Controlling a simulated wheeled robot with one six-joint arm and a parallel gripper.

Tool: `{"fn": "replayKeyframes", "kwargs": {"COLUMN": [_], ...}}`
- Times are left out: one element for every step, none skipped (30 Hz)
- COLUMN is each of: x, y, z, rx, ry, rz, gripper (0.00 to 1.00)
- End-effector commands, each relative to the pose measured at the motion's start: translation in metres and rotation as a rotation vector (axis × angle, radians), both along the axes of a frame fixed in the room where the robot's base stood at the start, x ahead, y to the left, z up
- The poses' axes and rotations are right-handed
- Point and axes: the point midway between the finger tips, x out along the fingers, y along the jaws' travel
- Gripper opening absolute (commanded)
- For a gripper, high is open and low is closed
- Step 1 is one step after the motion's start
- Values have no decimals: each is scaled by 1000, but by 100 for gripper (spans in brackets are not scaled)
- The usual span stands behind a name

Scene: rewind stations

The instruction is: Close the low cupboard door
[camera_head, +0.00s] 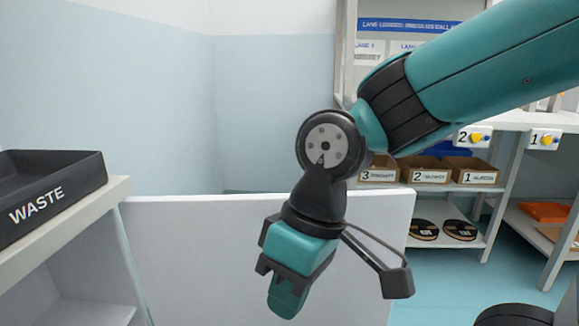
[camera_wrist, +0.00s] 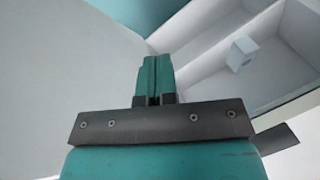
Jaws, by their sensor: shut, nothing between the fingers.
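The low cupboard door (camera_head: 190,260) is a plain white panel standing wide open, reaching right from the cupboard (camera_head: 70,255) at the left of the head view. My gripper (camera_head: 285,305) points down in front of the panel; I cannot tell whether it touches it. In the wrist view, my gripper's teal fingers (camera_wrist: 153,72) are together and empty. A broad pale surface, apparently the door (camera_wrist: 70,80), fills the left side there. The open cupboard's inside with a shelf (camera_wrist: 205,68) lies at the right. My gripper hides part of the panel.
A black waste tray (camera_head: 50,190) sits on the cupboard top. A rack with labelled cardboard bins (camera_head: 425,172) and dark reels (camera_head: 442,230) stands at the back right. Inside the cupboard is a small pale block (camera_wrist: 240,53).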

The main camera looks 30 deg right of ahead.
Motion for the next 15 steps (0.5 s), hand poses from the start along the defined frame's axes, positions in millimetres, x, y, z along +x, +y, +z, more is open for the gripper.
{"fn": "replayKeyframes", "kwargs": {"x": [16,26,41,52,63,78,89,100,113,123,133,145,154,162,173], "y": [-5,-8,-12,-17,-21,-27,-33,-38,-46,-52,-58,-67,-74,-81,-91], "z": [32,43,57,68,77,89,97,105,114,120,126,133,139,144,149], "rx": [-18,-28,-44,-56,-70,-86,-99,-111,-128,-140,-152,-169,-182,-193,-210], "ry": [28,45,70,90,111,138,158,179,206,226,246,274,294,315,343], "rz": [-46,-74,-118,-152,-186,-233,-267,-301,-348,-383,-416,-462,-498,-530,-577], "gripper": [0,0,0,0,0,0,0,0,0,0,0,0,0,0,0]}}
